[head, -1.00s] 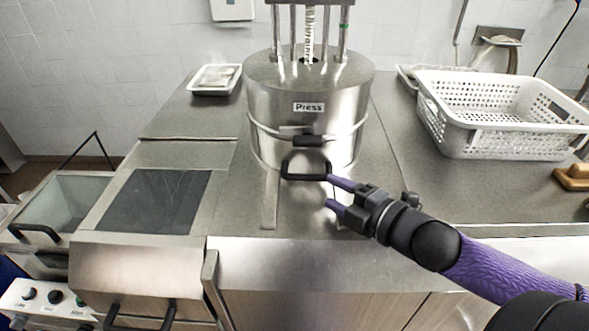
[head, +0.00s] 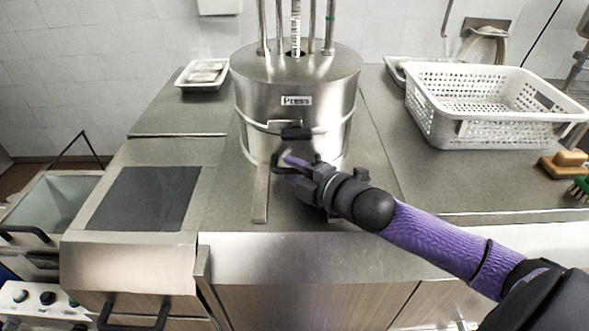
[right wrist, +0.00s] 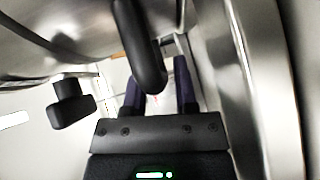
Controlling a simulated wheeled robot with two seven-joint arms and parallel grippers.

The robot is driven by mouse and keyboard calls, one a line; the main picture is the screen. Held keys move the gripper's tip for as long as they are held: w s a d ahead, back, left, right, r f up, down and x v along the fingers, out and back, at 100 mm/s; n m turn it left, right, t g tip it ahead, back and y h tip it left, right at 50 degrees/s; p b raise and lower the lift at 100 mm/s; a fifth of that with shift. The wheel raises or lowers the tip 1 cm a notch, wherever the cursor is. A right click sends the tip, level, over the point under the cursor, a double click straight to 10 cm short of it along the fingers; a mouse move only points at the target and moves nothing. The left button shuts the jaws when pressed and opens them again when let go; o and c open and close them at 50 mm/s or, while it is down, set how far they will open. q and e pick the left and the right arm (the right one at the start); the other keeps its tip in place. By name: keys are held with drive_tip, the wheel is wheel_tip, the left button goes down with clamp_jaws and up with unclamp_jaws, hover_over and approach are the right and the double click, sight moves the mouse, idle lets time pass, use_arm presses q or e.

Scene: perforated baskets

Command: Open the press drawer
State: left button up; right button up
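The press (head: 297,75) is a steel cylinder with a "Press" label, standing on the counter. A black drawer handle (head: 274,164) sticks out low on its front, and a dark latch (head: 297,133) sits above it. My right gripper (head: 290,164) is at the handle, with its purple fingers partly hidden by the handle and wrist. In the right wrist view, the black handle (right wrist: 140,45) curves down in front of the fingers (right wrist: 160,88), which stand apart. I cannot tell whether they touch the handle. My left gripper is out of view.
A white perforated basket (head: 490,105) stands on the counter at right, with brushes (head: 565,163) near it. A white tray (head: 203,74) lies at back left. A dark-windowed lid (head: 145,198) is left of the press.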

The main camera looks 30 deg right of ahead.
clamp_jaws()
idle(1.1)
